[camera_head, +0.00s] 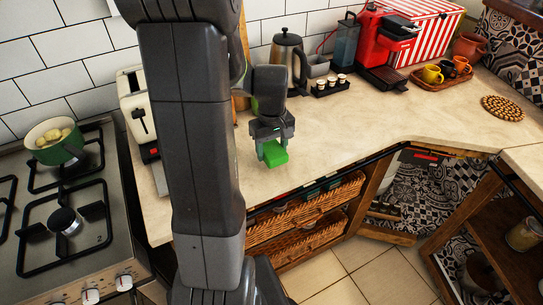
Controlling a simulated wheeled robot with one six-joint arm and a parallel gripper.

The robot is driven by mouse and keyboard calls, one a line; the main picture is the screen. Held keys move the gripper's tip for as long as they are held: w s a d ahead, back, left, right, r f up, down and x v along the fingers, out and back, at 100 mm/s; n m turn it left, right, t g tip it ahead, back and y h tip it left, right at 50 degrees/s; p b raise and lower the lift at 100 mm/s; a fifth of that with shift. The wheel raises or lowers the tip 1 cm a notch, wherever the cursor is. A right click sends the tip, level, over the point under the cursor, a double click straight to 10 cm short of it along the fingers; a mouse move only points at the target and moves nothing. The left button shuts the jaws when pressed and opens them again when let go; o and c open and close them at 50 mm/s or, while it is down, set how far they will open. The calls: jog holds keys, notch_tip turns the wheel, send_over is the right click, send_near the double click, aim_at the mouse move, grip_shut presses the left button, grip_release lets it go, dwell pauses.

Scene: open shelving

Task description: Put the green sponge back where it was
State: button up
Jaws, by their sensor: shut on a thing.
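The green sponge (275,154) is a bright green block in the middle of the head view. My gripper (270,140) points down and is shut on the sponge, over the beige countertop (330,135) near its front edge. Whether the sponge touches the countertop or hangs just above it, I cannot tell. My dark arm fills the left middle of the view and hides part of the counter and wall behind it.
A kettle (288,60), a tray of small cups (330,85), a red coffee machine (385,45) and a mug tray (445,78) stand at the back. A toaster (138,115) and a stove with a green pot (55,145) are left. Wicker drawers (305,215) sit below. The counter's middle is clear.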

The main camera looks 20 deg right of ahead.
aim_at(272, 157)
jog(key=shift+f, duration=1.6)
jog(key=shift+f, duration=0.15)
jog(key=o, duration=1)
notch_tip(272, 157, up, 12)
jog(key=shift+r, duration=0.15)
